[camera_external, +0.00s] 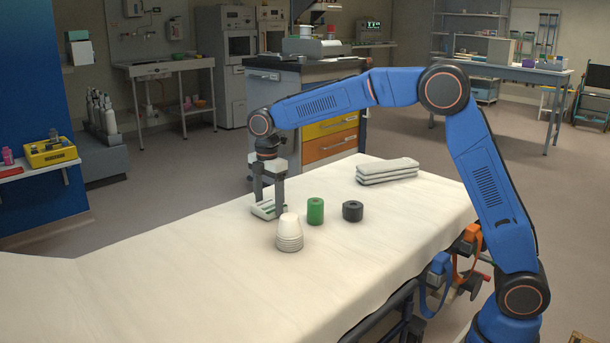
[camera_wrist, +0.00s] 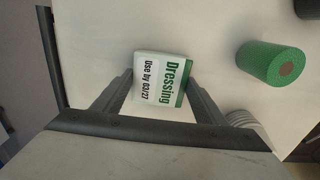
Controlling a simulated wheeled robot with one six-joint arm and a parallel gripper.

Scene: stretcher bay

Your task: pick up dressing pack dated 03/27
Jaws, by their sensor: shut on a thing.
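The dressing pack (camera_wrist: 160,77) is a small white pack with a green band. Its label reads "Dressing" and "Use by 03/27" in the wrist view. My gripper (camera_wrist: 160,88) is shut on it, with one finger at each side of the pack. In the external view my gripper (camera_external: 269,208) points down at the white-covered stretcher, and the pale pack (camera_external: 262,211) shows low between the fingers. I cannot tell whether the pack touches the sheet.
A green roll (camera_external: 315,211) and a dark roll (camera_external: 352,211) stand to the right of my gripper. A stack of white cups (camera_external: 289,234) stands close in front. Folded cloths (camera_external: 388,170) lie farther back. The stretcher's left part (camera_external: 130,290) is clear.

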